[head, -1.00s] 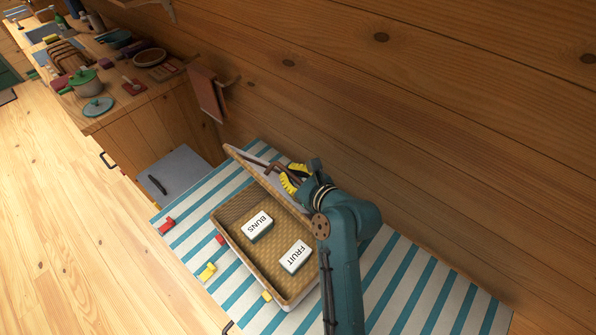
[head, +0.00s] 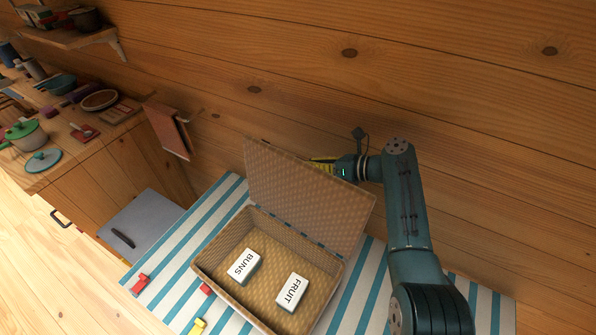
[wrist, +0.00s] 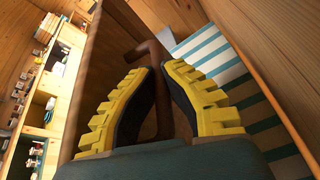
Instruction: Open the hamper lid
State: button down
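The woven wicker hamper (head: 205,262) sits on a blue-and-white striped surface with its interior exposed. Its lid (head: 305,195) stands raised, roughly upright, along the back edge. Two white blocks lie inside, marked BUNS (head: 243,266) and FRUIT (head: 291,292). My gripper (head: 322,163) is behind the lid near its upper edge, partly hidden by it. In the wrist view, the yellow fingers of my gripper (wrist: 157,72) are close together around a brown handle bar (wrist: 140,50) on the lid's outer side. The bar shows between the dark finger pads.
A plank wall rises close behind the lid and my arm. Small red (head: 139,284) and yellow (head: 198,326) pieces lie left of and in front of the hamper. A counter with cookware stands at left.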

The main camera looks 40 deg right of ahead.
jog(key=shift+d+f, duration=0.15)
jog(key=shift+f, duration=0.3)
jog(key=c, duration=1.4)
grip_release()
jog(key=shift+w, duration=0.1)
jog(key=shift+o, duration=0.2)
jog(key=shift+r, duration=0.1)
jog(key=shift+r, duration=0.1)
jog(key=shift+s+d+r, duration=0.1)
jog(key=shift+s+d, duration=0.1)
jog(key=shift+s, duration=0.25)
jog(key=v, duration=1.1)
jog(key=shift+d, duration=0.1)
